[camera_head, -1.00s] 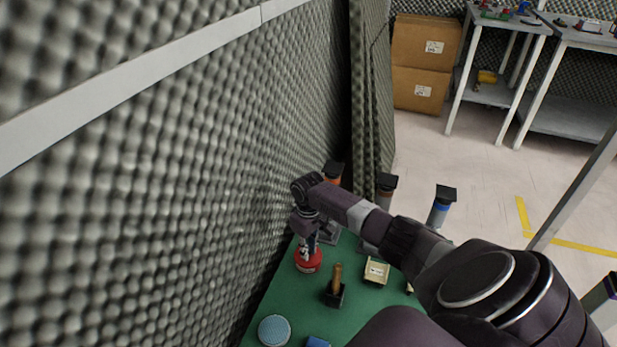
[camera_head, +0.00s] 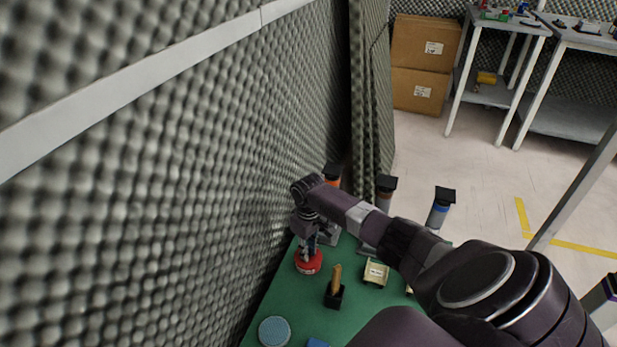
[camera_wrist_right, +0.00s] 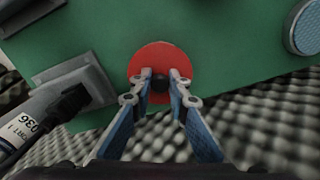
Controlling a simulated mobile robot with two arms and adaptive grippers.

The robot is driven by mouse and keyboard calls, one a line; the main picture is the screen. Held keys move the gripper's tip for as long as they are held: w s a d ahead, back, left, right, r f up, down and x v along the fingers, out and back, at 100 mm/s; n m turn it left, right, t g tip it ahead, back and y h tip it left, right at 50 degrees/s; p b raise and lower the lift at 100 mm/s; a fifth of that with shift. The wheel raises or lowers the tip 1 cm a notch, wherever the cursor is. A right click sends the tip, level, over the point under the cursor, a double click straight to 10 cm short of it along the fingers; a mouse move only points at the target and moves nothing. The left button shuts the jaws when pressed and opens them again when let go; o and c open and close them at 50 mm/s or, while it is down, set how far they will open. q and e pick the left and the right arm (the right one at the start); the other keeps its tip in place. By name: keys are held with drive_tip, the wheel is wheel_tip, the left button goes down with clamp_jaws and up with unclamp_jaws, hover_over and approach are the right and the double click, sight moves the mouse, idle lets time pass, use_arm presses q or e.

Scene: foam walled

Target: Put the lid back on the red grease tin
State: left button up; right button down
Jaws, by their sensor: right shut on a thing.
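The red grease tin (camera_head: 308,264) stands upright on the green bench top, close to the foam wall. A red disc, which looks like its lid (camera_wrist_right: 150,58), shows in the right wrist view with a dark knob at its middle. My right gripper (camera_head: 308,246) points down over the tin, and in the right wrist view its fingertips (camera_wrist_right: 160,80) are shut on the lid's knob. The lid covers the tin from above, so I cannot tell whether it is fully seated. My left gripper is not in view.
A brown-handled tool (camera_head: 336,284) in a dark block, a labelled cream box (camera_head: 376,273) and a round blue-topped thing (camera_head: 274,331) stand on the green bench top (camera_head: 300,300). The foam wall (camera_head: 200,200) rises close on the left. Dark-capped holders (camera_head: 441,208) line the far edge.

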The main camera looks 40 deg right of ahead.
idle(0.3)
drive_tip(key=c, duration=2.1)
unclamp_jaws()
drive_tip(key=o, duration=0.3)
drive_tip(key=shift+o, duration=0.6)
drive_tip(key=o, duration=0.4)
